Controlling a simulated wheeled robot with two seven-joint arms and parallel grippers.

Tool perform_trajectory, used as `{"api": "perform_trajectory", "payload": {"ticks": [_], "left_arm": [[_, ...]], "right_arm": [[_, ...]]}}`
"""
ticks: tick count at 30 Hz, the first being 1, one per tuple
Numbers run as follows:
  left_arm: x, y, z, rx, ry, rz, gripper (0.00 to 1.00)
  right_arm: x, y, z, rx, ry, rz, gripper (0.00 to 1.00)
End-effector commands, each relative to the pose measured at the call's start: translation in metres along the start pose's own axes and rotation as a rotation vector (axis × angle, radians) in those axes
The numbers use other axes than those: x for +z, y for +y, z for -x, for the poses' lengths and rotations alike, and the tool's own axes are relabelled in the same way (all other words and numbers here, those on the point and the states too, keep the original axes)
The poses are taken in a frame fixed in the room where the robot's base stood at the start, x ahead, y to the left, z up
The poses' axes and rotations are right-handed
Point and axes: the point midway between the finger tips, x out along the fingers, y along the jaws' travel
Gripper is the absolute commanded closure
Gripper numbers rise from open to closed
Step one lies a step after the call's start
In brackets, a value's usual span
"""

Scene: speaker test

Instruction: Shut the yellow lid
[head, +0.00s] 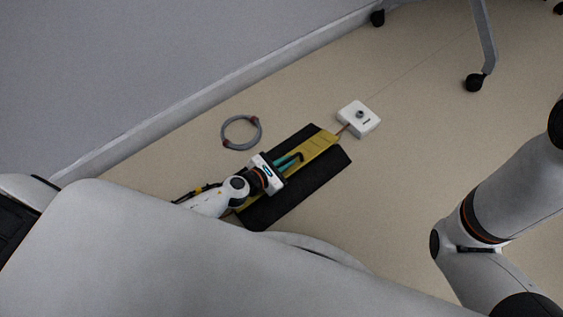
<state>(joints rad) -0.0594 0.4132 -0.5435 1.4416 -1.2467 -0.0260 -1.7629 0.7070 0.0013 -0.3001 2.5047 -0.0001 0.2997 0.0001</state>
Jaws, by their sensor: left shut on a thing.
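The yellow lid (322,143) shows as a long, narrow yellow piece running diagonally over a black base (318,176) on the floor. My left gripper (294,160) reaches over it from the lower left, its teal fingers closed at the yellow piece. The hand and wrist hide part of the yellow piece, and the exact contact is too small to see. I cannot tell the lid's opening angle from here. My right arm shows at the right, but its gripper is out of view.
A small white box (351,127) with a dark round knob stands just beyond the far end of the yellow piece. A grey cable ring (225,131) lies left of the base. A wall (150,70) runs along the upper left. Caster legs (484,35) stand upper right. The floor at right is clear.

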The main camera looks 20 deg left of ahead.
Motion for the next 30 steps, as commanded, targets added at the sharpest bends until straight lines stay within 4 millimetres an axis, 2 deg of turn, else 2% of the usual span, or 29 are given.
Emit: {"api": "perform_trajectory", "payload": {"ticks": [3, 15, 30], "left_arm": [[0.008, 0.009, -0.002, -0.036, -0.002, -0.093, 1.0], [0.017, 0.021, -0.005, -0.128, -0.001, -0.313, 1.0], [0.02, 0.024, -0.006, -0.153, -0.003, -0.37, 1.0]], "right_arm": [[0.002, 0.002, 0.009, -0.001, 0.004, 0.0, 0.67], [0.004, 0.004, 0.024, -0.002, 0.011, -0.001, 0.67], [0.005, 0.005, 0.026, -0.002, 0.012, -0.001, 0.67]]}}
